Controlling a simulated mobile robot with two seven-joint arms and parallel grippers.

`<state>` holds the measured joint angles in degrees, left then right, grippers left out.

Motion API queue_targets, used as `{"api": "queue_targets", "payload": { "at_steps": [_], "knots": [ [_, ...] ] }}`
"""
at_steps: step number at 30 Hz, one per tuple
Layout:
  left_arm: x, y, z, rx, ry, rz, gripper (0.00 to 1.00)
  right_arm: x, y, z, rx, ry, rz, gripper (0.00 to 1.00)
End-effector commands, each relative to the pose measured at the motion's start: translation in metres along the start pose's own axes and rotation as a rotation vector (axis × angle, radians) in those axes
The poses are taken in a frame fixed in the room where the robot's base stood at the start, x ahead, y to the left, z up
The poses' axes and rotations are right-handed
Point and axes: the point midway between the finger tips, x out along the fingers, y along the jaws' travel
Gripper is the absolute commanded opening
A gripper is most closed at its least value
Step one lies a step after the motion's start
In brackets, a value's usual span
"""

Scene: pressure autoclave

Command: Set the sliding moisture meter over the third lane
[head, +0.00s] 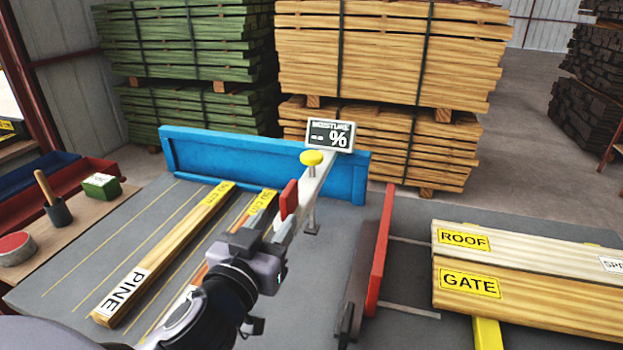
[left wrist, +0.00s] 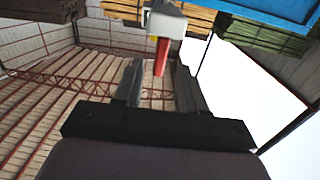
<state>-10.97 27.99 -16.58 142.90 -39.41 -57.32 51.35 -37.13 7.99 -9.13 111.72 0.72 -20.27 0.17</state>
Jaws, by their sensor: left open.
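The moisture meter has a sign (head: 331,135) reading "MOISTURE -- %", a yellow knob (head: 312,158) and a pale arm reaching towards me from the blue rail (head: 260,165). A red handle (head: 289,200) is on its near part; it also shows in the left wrist view (left wrist: 161,57). My left gripper (head: 283,226) is open at the near side of the handle. In the left wrist view its fingers (left wrist: 158,78) stand either side of the handle's line, with a gap. The grey lane table (head: 150,235) has yellow lane lines. The lane under the meter is partly hidden by my arm.
A PINE board (head: 170,250) and another board (head: 262,203) lie on the lanes. A red upright panel (head: 381,250) stands right of the meter. ROOF (head: 520,245) and GATE boards (head: 540,295) lie further right. A side bench at left holds a green-and-white box (head: 102,186).

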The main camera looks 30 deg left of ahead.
Motion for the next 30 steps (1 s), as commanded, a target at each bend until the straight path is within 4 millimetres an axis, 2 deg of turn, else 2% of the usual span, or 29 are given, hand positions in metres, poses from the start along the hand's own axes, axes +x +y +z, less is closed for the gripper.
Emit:
{"api": "queue_targets", "payload": {
  "at_steps": [3,7,15,24,30],
  "knots": [
    [-0.001,-0.002,-0.008,-0.014,0.023,-0.01,0.4,0.001,0.0,0.001,0.0,-0.001,0.0,0.43],
    [0.002,-0.003,-0.009,-0.017,0.029,-0.013,0.4,0.003,0.0,0.005,0.0,-0.001,0.0,0.43],
    [0.023,-0.003,-0.008,-0.015,0.031,-0.013,0.4,0.013,0.0,0.021,0.0,-0.004,0.0,0.43],
    [0.061,-0.003,-0.012,-0.014,0.026,-0.013,0.4,0.006,0.0,0.011,0.0,-0.005,0.0,0.43],
    [0.07,-0.004,-0.011,-0.014,0.024,-0.013,0.4,0.005,0.0,0.01,0.0,-0.004,0.0,0.43]
  ]
}}
